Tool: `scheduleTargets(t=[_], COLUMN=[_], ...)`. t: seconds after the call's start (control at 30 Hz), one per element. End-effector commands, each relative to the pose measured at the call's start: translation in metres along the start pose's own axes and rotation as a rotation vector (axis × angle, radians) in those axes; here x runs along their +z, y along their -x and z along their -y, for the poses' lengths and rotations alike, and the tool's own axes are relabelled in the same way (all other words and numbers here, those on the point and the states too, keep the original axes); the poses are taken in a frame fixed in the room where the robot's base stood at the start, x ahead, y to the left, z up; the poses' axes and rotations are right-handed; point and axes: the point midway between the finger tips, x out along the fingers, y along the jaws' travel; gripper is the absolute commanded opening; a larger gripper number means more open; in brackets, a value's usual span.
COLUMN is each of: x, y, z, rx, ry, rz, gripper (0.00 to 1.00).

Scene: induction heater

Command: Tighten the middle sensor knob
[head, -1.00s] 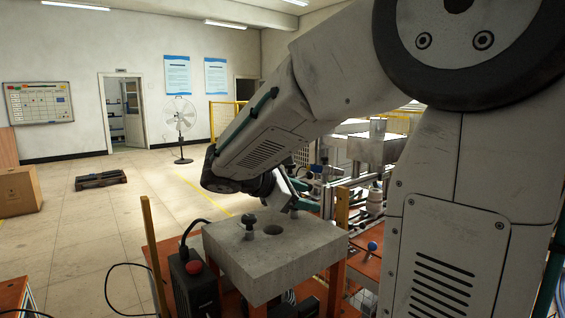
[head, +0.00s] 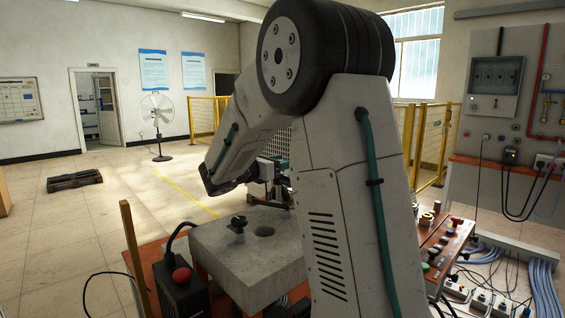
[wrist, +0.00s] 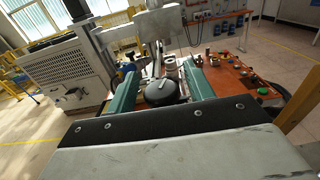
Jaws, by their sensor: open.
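In the wrist view my gripper (wrist: 162,70) is open, with its two green fingers spread apart. A dark, rounded, knob-like thing (wrist: 164,92) shows between the fingers; I cannot tell whether they touch it or whether it is the middle sensor knob. Behind it stand small cylindrical parts (wrist: 170,66) on the reddish-brown bench (wrist: 222,76). In the head view my arm hides the gripper's fingers and most of the machine beyond. A black knob (head: 238,223) stands on the grey block (head: 245,262), beside a round hole.
A control panel with coloured buttons (head: 440,245) lies right of my arm. A black box with a red button (head: 182,275) and a wooden post (head: 137,260) stand at the front left. A large vented grey machine (wrist: 65,75) is left in the wrist view. Open floor lies left.

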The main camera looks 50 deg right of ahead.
Motion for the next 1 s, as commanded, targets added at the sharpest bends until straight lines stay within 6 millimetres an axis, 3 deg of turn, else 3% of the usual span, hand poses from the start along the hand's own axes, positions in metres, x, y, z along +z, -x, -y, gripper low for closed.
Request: scheduleTargets(t=[0.3, 0.47, 0.77, 1.0], x=[0.0, 0.0, -0.0004, -0.0009], y=[-0.0045, -0.0043, -0.0042, -0.004], z=[0.0001, 0.0001, -0.0002, 0.0011], rx=[0.0, 0.0, -0.021, -0.138], ry=[0.0, 0.0, 0.0, 0.0], rz=[0.0, 0.0, -0.001, 0.0], gripper=[0.52, 0.11, 0.1, 0.1])
